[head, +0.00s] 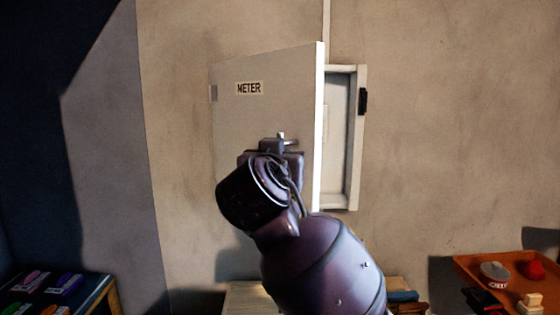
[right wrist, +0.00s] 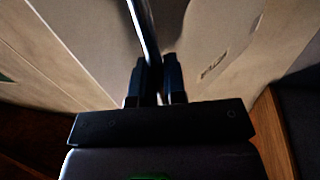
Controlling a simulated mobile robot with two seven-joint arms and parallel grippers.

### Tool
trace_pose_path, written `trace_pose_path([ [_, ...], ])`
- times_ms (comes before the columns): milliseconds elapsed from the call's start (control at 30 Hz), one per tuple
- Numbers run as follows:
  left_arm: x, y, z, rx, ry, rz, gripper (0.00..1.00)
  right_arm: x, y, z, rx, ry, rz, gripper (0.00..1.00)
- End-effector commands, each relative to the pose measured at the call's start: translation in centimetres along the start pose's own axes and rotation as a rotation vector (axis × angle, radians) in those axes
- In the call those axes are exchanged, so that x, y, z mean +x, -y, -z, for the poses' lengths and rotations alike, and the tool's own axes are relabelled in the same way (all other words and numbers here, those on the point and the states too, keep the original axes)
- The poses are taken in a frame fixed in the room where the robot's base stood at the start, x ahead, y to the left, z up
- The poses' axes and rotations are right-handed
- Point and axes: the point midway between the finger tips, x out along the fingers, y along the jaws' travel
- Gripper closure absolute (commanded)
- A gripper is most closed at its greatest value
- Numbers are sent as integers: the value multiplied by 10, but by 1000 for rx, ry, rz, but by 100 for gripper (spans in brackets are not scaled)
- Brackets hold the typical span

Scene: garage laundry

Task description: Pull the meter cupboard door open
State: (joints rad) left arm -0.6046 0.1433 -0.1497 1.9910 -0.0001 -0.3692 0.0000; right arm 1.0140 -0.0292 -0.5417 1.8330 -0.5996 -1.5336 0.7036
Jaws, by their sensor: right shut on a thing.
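The meter cupboard door (head: 235,125), a pale panel with a METER label (head: 249,88), stands partly open. Its hinge side is at the left, and its free right edge is swung out from the wall. Part of the cupboard's inside (head: 338,140) shows to the right of that edge. My right gripper (head: 283,143) is at the door's handle (head: 282,136), largely hidden behind my wrist in the head view. In the right wrist view, its dark fingers (right wrist: 157,85) are shut on the metal handle bar (right wrist: 144,30). My left gripper is not in view.
An orange tray (head: 462,264) with several small items is at the lower right. A table with colourful items (head: 66,284) is at the lower left. A pale wooden surface (head: 245,298) lies below the door. The wall right of the cupboard is bare.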

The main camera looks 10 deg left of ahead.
Motion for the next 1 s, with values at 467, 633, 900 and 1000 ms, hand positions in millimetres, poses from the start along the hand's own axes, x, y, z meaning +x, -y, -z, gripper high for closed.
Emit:
trace_pose_path([
  [467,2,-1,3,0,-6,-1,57,0,1,1,-1,-1,2,82],
  [633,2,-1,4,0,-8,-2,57,0,1,0,0,-1,2,64],
  [900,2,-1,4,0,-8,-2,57,0,0,0,0,-1,1,64],
  [1000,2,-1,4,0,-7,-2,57,0,0,1,0,-1,1,64],
])
